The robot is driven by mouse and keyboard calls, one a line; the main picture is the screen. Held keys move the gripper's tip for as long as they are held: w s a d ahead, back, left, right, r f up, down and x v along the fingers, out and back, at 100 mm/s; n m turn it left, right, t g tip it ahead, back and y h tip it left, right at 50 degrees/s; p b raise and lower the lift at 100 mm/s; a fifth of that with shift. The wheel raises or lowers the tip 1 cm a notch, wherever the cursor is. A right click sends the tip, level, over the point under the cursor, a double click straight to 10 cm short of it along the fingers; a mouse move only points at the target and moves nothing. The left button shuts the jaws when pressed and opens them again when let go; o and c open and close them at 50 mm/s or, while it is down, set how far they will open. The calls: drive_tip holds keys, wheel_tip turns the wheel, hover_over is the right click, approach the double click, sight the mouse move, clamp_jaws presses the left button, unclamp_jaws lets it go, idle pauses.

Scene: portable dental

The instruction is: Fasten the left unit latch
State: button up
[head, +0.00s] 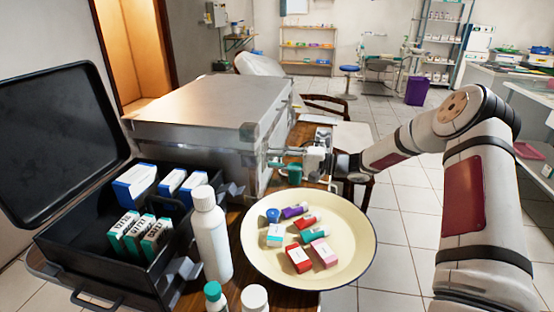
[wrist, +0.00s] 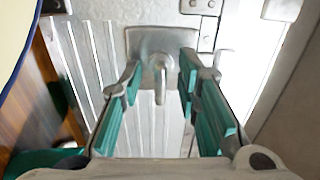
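The silver metal unit (head: 210,110) stands closed on the wooden table. In the wrist view, a latch (wrist: 160,75) with a rounded plate and a short metal tab is on the unit's ribbed metal face. I cannot tell from the tab alone whether it is fastened. My gripper (head: 275,158) is at the unit's right-hand side in the head view. In the wrist view, my gripper (wrist: 160,90) is open, its teal-padded fingers on either side of the tab, with visible gaps. The fingers hide parts of the latch plate's edges, and the latch is not clear in the head view.
A cream round tray (head: 262,268) with small boxes sits in front of my gripper. A white bottle (head: 211,235) stands left of it, beside an open black case (head: 75,262) holding boxes. The tiled floor (head: 405,215) to the right is mostly clear.

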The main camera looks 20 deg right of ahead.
drive_tip(key=v, duration=1.2)
drive_tip(key=s+a+r+n+g+h, duration=0.3)
drive_tip(key=s+a+r+g, duration=0.15)
drive_tip(key=s+a, duration=0.45)
drive_tip(key=s+a+r+n+g+h, duration=0.2)
drive_tip(key=s+a+r+g+h, duration=0.3)
drive_tip(key=s+a, duration=0.4)
drive_tip(key=s+d+r+t+h, duration=0.15)
drive_tip(key=s+h, duration=0.25)
drive_tip(key=s, duration=1)
drive_tip(key=s+d+h, duration=0.3)
drive_tip(key=s+h, duration=0.1)
drive_tip(key=s, duration=1)
wheel_tip(320, 180, up, 19)
drive_tip(key=t+p, duration=0.3)
drive_tip(key=p, duration=1.5)
drive_tip(key=shift+w+r+n, duration=0.2)
drive_tip(key=shift+w+n, duration=0.1)
drive_tip(key=shift+n, duration=0.1)
